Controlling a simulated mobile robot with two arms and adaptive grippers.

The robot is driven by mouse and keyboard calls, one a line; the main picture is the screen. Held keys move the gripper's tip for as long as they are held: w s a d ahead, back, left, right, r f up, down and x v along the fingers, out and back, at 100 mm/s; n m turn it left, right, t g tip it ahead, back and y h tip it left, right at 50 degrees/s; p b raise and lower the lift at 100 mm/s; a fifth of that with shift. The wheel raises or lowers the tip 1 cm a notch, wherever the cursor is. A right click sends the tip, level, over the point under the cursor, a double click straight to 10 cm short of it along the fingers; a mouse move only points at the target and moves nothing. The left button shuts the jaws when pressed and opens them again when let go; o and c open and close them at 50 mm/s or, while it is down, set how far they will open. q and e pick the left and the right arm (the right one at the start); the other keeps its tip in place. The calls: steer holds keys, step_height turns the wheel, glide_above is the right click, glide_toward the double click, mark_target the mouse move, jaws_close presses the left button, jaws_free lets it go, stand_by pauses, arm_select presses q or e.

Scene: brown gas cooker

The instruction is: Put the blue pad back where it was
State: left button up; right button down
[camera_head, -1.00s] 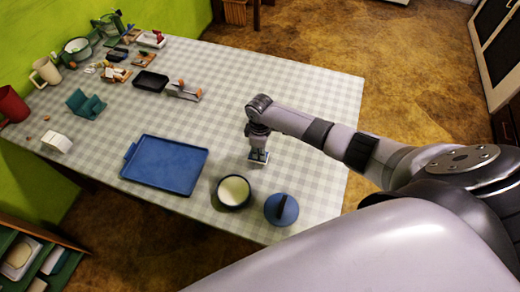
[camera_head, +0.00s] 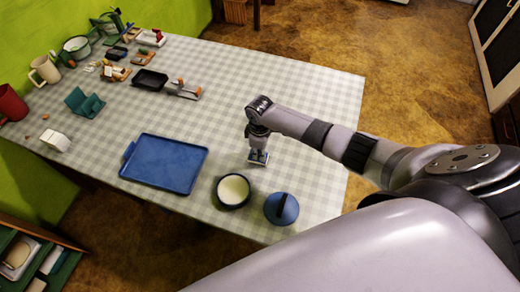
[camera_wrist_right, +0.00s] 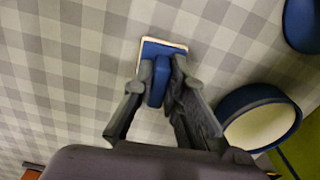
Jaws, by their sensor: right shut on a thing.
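The blue pad (camera_wrist_right: 150,47) has a flat blue top with a pale edge and a raised blue grip (camera_wrist_right: 159,82). My right gripper (camera_wrist_right: 161,70) points down and is shut on this grip, one finger on each side. In the head view the right gripper (camera_head: 258,153) and the pad (camera_head: 257,160) are over the right part of the checked table (camera_head: 310,120). The pad is at or just above the cloth; I cannot tell if it touches. My left gripper is not in view.
A blue tray (camera_head: 165,163) lies to the left. A blue pot with pale contents (camera_head: 233,190) and a round blue lid (camera_head: 281,208) are close in front of the gripper. Mugs, a black tray (camera_head: 150,79) and small items stand farther back. The cloth beyond the gripper is clear.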

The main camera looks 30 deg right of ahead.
steer(key=c, duration=1.5)
jaws_free()
steer(key=shift+c, duration=0.2)
step_height(320, 180, up, 12)
